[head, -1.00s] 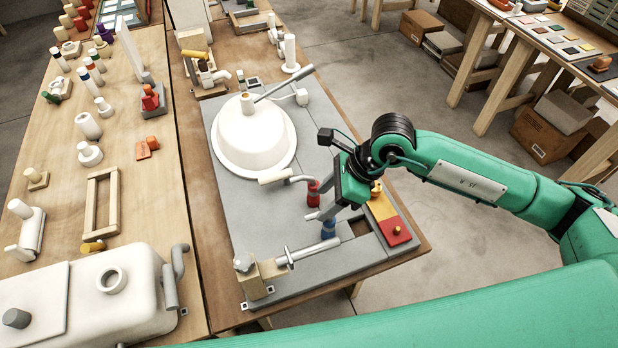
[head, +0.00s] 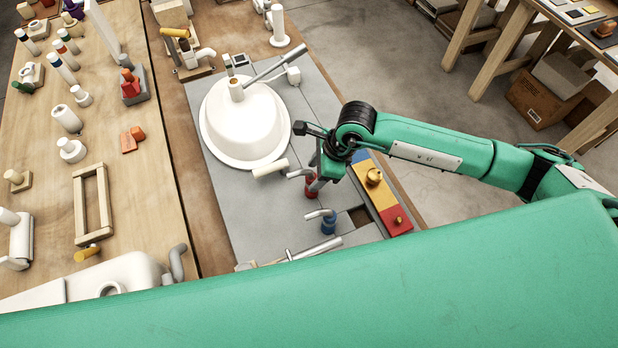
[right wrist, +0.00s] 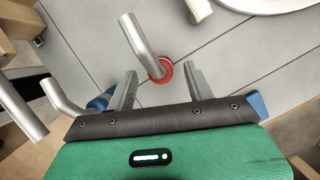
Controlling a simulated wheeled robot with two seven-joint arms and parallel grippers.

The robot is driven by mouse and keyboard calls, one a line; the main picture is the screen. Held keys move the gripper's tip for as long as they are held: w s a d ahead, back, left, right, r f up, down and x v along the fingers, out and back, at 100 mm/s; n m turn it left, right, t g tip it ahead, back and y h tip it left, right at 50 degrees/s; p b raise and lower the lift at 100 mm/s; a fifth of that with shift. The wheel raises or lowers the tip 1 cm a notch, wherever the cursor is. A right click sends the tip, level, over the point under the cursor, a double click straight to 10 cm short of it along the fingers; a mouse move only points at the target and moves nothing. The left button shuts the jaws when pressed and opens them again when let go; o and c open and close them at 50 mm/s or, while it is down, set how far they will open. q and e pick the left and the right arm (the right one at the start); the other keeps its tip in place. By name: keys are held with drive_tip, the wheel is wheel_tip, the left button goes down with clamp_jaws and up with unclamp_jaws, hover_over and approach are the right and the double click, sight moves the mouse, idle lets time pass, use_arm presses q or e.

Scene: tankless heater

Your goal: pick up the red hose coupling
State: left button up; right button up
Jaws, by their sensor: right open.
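The red hose coupling (head: 310,186) stands on the grey board with a bent metal pipe rising from it. In the right wrist view the red coupling (right wrist: 161,73) shows as a red ring round the pipe's foot, between and just beyond the two fingers. My right gripper (head: 318,178) is above and beside the coupling in the head view. In the right wrist view the gripper (right wrist: 160,85) is open and its fingers stand apart on either side of the pipe. Whether a finger touches it I cannot tell. My left gripper is not in view.
A blue coupling (head: 328,224) with its own bent pipe stands nearby. A blue, yellow and red block strip (head: 377,190) lies to the right. A white basin (head: 243,125) stands to the upper left. A green arm link of mine covers the lower picture.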

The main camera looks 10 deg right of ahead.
sight(309, 182)
drive_tip(key=shift+p+x, duration=1.4)
drive_tip(key=shift+x, duration=0.7)
drive_tip(key=shift+f, duration=0.4)
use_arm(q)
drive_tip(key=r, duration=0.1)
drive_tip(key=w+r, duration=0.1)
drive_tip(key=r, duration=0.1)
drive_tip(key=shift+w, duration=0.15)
use_arm(e)
drive_tip(key=shift+f, duration=0.2)
clamp_jaws()
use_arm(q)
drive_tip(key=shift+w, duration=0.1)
